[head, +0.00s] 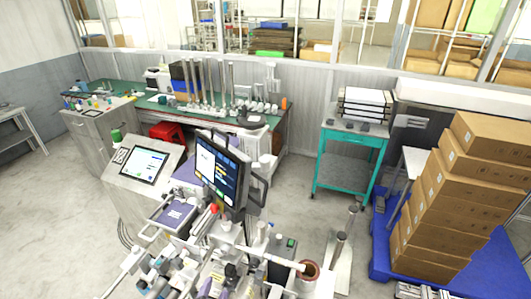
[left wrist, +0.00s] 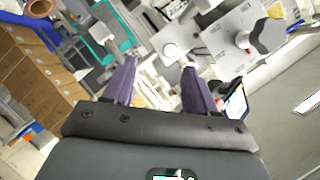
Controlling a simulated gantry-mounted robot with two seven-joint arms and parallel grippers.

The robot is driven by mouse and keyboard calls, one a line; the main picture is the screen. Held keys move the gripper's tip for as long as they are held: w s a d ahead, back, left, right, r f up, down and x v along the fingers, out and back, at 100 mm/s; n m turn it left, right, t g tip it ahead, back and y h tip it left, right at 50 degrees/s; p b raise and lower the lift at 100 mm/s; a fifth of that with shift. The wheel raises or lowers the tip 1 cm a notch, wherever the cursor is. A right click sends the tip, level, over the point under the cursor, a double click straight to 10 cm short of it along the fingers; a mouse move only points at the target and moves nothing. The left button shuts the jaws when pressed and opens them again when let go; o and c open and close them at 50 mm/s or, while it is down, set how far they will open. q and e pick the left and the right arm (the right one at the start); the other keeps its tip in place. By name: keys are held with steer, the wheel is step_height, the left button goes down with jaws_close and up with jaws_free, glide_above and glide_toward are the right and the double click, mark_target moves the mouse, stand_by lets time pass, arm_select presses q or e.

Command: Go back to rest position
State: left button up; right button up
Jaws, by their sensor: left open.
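My left gripper (left wrist: 159,63) shows in the left wrist view with its two purple fingers spread apart. Nothing is between the fingers, so it is open and empty. Beyond the fingertips are grey and white machine parts (left wrist: 228,40), apart from the fingers as far as I can tell. In the head view, the bottom centre is crowded with machine parts, and the outline of my left gripper is hard to pick out there. I cannot make out my right gripper in either view.
A machine with a dark monitor (head: 220,175) and a tilted touch panel (head: 146,165) stands in front. A green-topped bench (head: 200,117) is behind. A teal cart (head: 350,140) and stacked cardboard boxes (head: 455,195) on a blue pallet (head: 380,235) stand right. Floor is clear at left.

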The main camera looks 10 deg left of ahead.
arm_select(q)
steer(key=s+a+r+n+g+p, duration=0.1)
steer(key=s+n+g+p, duration=0.1)
steer(key=s, duration=0.6)
steer(key=s+a+r+n+g+p, duration=0.1)
steer(key=s+r+n+g+p, duration=0.1)
steer(key=s+g, duration=0.3)
steer(key=s+a+r+n+g+h+p, duration=0.1)
steer(key=s+r+n+g+p, duration=0.1)
steer(key=s, duration=0.9)
steer(key=shift+a+n+g, duration=0.3)
steer(key=shift+n+g, duration=0.3)
steer(key=shift+g, duration=0.3)
